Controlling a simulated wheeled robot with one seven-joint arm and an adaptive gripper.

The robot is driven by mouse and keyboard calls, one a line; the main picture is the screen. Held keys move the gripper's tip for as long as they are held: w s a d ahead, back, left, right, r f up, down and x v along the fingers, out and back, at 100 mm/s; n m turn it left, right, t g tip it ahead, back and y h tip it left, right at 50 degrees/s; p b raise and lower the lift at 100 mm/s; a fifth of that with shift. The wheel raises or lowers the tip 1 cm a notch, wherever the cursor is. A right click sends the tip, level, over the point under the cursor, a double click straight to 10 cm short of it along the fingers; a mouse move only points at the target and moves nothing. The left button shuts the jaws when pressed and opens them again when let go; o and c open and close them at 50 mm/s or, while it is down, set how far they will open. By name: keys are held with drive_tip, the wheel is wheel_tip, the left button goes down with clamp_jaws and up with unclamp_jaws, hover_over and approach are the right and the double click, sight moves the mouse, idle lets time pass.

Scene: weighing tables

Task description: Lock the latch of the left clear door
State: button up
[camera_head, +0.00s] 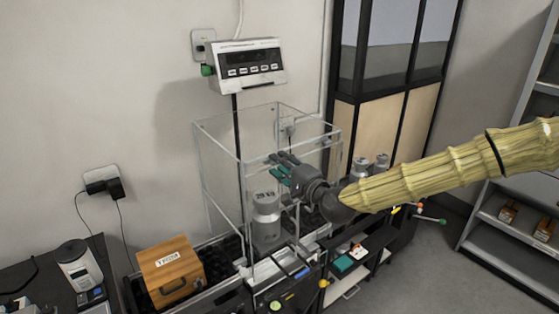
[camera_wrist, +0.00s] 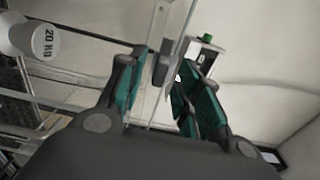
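The clear-walled case (camera_head: 222,160) stands at the middle of the head view, with pale frame edges. My gripper (camera_head: 283,164) is at its right side, with teal-padded fingers pointing left. In the wrist view my gripper (camera_wrist: 160,88) is open, its fingers spread to either side of a clear panel's edge (camera_wrist: 178,42). A small dark grey block (camera_wrist: 162,62) on that edge, possibly the latch, shows between the fingertips. I cannot tell whether it touches a finger. In the head view the latch is hidden or too small to make out.
A silver weight (camera_head: 266,220) stands inside the case; a 20 kg weight (camera_wrist: 35,38) shows in the wrist view. A display (camera_head: 247,64) hangs above. A wooden box (camera_head: 171,270) sits at left. More weights (camera_head: 361,167) stand behind my wrist. Open floor lies at right.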

drive_tip(key=shift+w+a, duration=0.2)
drive_tip(key=shift+w, duration=0.05)
clamp_jaws()
